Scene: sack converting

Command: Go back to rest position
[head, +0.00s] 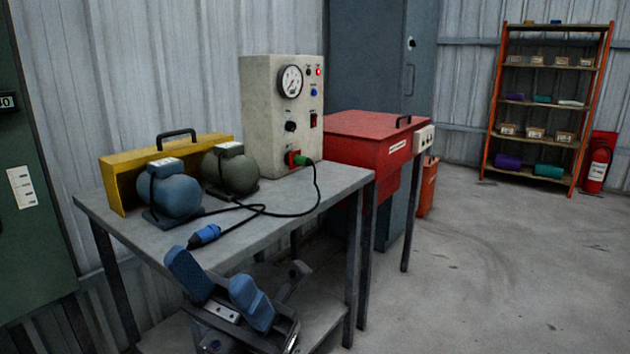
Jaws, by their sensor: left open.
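My left gripper (222,284) is at the lower middle of the head view, in front of the near edge of the grey table (318,219). Its two blue fingers are spread apart with nothing between them. A blue plug (204,236) on a black cable lies near the table's front edge, just beyond the fingers and apart from them. My right gripper is not in view.
On the table stand a yellow cover (118,180), a blue motor (176,196), a dark motor (231,173) and a grey control box (262,115) with a gauge. A red cabinet (365,137) stands behind. The floor (480,270) at right is clear; an orange shelf (497,85) and extinguisher (597,168) stand far back.

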